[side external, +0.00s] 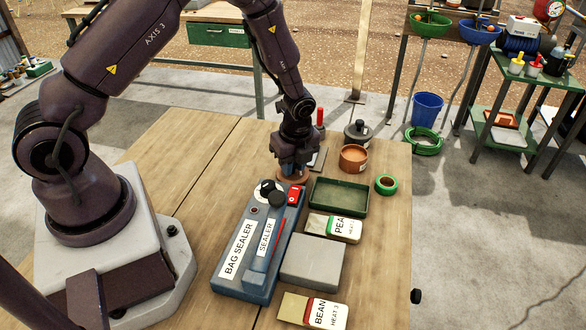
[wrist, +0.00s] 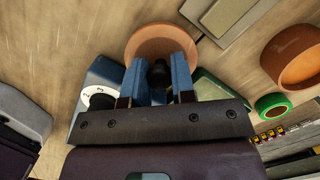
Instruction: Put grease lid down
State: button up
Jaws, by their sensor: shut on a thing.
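The grease lid (wrist: 150,38) is a round terracotta disc with a black knob, seen in the wrist view. My gripper (wrist: 158,72) has its blue fingers shut on the knob, one on each side. In the side view my gripper (side external: 293,166) points down behind the bag sealer, and the lid's rim (side external: 291,178) shows under it, close to the table. I cannot tell whether the lid touches the wood. A terracotta pot (side external: 354,159) stands open to the right of it. The pot also shows at the right of the wrist view (wrist: 296,58).
The blue bag sealer (side external: 232,272) lies just in front of the lid. A green tray (side external: 338,197), green tape roll (side external: 386,185) and dark lidded pot (side external: 357,134) stand to the right. A grey plate (side external: 317,160) lies beside my gripper. Wood behind and left is clear.

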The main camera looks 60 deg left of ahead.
jog(key=shift+f, duration=0.9)
jog(key=shift+f, duration=0.1)
jog(key=o, duration=0.9)
notch_tip(320, 180, up, 12)
jog(key=d, duration=0.2)
notch_tip(320, 180, up, 15)
jog(key=n+t, duration=0.3)
jog(key=n, duration=0.6)
send_over(297, 176)
jog(key=s+d, duration=0.3)
jog(key=s, duration=0.4)
jog(key=s+d+r+n+t+h, duration=0.1)
jog(key=s+r+n, duration=0.2)
jog(key=s, duration=0.3)
jog(key=s+d+r+n+t, duration=0.1)
jog(key=s+r+n, duration=0.2)
jog(key=s+n, duration=0.3)
jog(key=shift+d+r+t+h, duration=0.15)
jog(key=shift+r+t+h, duration=0.15)
jog(key=shift+r+h, duration=0.1)
